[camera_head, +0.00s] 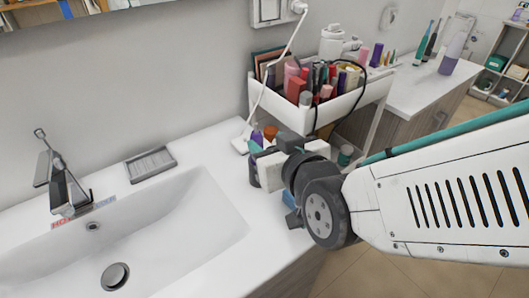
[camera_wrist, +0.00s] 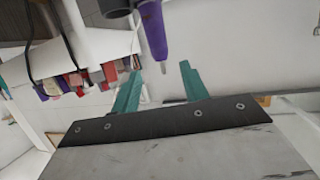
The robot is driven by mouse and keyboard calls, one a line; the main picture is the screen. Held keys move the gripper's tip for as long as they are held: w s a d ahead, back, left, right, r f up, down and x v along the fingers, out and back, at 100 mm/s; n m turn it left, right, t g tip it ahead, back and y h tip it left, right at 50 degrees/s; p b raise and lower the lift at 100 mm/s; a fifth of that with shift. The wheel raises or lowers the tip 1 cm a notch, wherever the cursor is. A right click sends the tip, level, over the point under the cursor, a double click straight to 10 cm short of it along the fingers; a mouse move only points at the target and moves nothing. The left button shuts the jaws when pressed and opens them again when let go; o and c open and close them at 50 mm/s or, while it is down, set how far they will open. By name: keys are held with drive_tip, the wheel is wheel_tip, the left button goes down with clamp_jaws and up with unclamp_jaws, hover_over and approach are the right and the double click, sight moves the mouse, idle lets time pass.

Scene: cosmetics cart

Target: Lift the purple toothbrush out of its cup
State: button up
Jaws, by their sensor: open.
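In the wrist view, a purple handle-like object with a narrow pale tip, which looks like the purple toothbrush (camera_wrist: 153,32), shows at the top centre. A dark rounded object, possibly its cup (camera_wrist: 114,6), is cut off by the frame edge beside it. My gripper (camera_wrist: 161,76) is open, its two teal fingers apart, with the pale tip showing near the gap between them. I see no contact. In the head view, my wrist hides most of the counter around the gripper, and a purple item (camera_head: 256,138) shows just beyond it.
A white cart tray (camera_head: 345,104) crowded with cosmetics stands behind my wrist, with a dark cable hanging over it. The sink (camera_head: 200,225) is to the left, with a faucet (camera_head: 62,185) and soap dish (camera_head: 150,163). More toothbrush-like items (camera_head: 429,40) stand on the back counter.

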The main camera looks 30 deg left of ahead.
sight(258, 132)
drive_tip(key=x, duration=0.6)
drive_tip(key=shift+w+a+r, duration=0.1)
drive_tip(key=shift+w+a, duration=0.15)
drive_tip(key=shift+a, duration=0.15)
clamp_jaws()
